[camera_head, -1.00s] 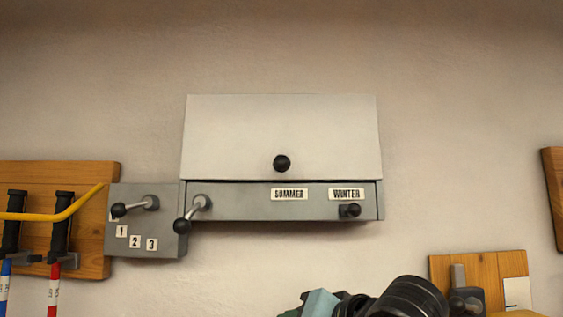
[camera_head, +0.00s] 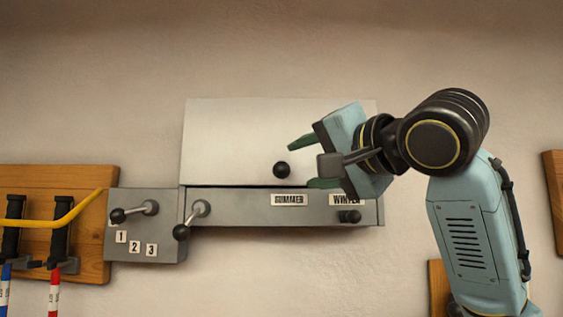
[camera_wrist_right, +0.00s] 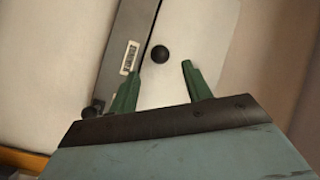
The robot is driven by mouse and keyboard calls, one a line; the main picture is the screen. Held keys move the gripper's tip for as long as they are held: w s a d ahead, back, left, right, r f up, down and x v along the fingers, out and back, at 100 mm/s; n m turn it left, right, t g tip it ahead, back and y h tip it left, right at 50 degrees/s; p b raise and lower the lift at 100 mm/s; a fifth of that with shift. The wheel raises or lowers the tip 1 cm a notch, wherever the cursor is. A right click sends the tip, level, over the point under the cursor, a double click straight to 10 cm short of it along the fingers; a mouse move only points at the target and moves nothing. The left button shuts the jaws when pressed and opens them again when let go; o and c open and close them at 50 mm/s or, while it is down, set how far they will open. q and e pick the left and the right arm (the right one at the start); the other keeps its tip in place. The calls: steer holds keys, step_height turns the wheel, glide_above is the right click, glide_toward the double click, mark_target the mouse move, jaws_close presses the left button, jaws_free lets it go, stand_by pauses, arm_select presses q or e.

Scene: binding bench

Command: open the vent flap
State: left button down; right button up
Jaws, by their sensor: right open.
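The vent flap (camera_head: 235,140) is a pale panel above a grey housing (camera_head: 240,207) on the wall, with a round black knob (camera_head: 281,170) near its lower edge. The flap looks shut against the housing. My right gripper (camera_head: 306,162) is open and empty, in front of the flap's right part, with its green fingers pointing left toward the knob. In the right wrist view the knob (camera_wrist_right: 159,53) lies ahead of the fingertips, roughly between them and apart from them. My left gripper is not in view.
The housing carries SUMMER (camera_head: 289,200) and WINTER labels, a small black knob (camera_head: 349,216) at right and a lever (camera_head: 190,220) at left. A grey box (camera_head: 145,250) numbered 1, 2, 3 has another lever.

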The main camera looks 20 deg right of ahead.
mark_target(287, 168)
steer(key=p+x, duration=0.2)
steer(key=x, duration=0.6)
steer(key=shift+w+p, duration=0.1)
steer(key=shift+p, duration=0.25)
jaws_close()
